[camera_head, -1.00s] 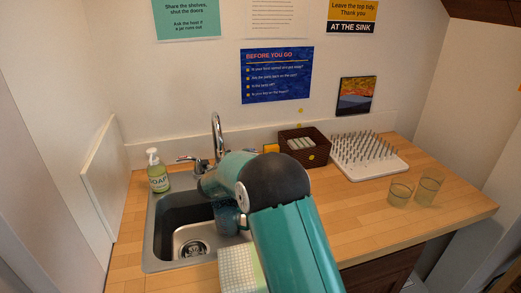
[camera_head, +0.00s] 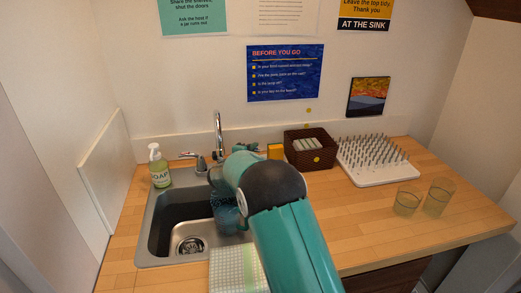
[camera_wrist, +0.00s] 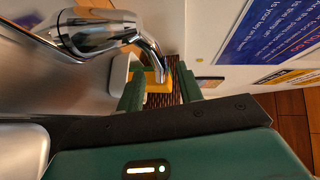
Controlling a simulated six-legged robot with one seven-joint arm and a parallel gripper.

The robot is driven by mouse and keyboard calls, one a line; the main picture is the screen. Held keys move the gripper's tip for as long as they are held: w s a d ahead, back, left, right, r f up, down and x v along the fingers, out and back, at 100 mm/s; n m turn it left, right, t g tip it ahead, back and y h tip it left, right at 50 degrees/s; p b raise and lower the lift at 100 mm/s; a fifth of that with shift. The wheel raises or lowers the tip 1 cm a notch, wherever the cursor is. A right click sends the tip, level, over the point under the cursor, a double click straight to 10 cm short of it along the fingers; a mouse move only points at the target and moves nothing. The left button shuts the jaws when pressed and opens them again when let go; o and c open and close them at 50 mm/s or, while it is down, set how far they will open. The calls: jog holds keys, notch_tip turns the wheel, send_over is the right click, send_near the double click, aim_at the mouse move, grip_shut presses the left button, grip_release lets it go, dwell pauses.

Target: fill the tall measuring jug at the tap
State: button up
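The chrome tap (camera_head: 218,135) stands behind the sink (camera_head: 145,235), its lever (camera_head: 190,156) to the left. In the wrist view, chrome tap parts (camera_wrist: 100,32) are large and close. My gripper (camera_wrist: 160,90) is open there, with a finger each side of a gap; I cannot tell whether it touches the chrome. In the head view my arm mostly hides it, beside the tap. A round, dark teal-blue thing (camera_head: 226,217) shows over the sink below my arm; I cannot tell whether it is the jug. Two clear vessels stand at the counter's right, the taller (camera_head: 439,197) beside the shorter (camera_head: 407,201).
A soap bottle (camera_head: 159,167) stands left of the tap. A brown basket (camera_head: 323,160), a yellow block (camera_head: 275,151) and a pegged white drying rack (camera_head: 385,177) stand along the back. A checked cloth (camera_head: 236,270) lies at the sink's front. The counter's middle right is clear.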

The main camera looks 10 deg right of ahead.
jog(key=x, duration=0.3)
jog(key=shift+a+f, duration=0.1)
jog(key=shift+f, duration=0.05)
jog(key=shift+w+d, duration=0.45)
jog(key=shift+w, duration=0.05)
jog(key=shift+c, duration=0.3)
grip_shut()
jog(key=shift+w+d+n+t+y, duration=0.1)
jog(key=shift+w+n+t+y, duration=0.45)
jog(key=shift+n+y, duration=0.3)
jog(key=shift+w+n+t+y, duration=0.2)
jog(key=shift+n+t+y, duration=0.2)
jog(key=shift+y, duration=0.25)
jog(key=shift+w+n+t+y, duration=0.25)
jog(key=shift+n+y, duration=0.2)
jog(key=shift+y, duration=0.15)
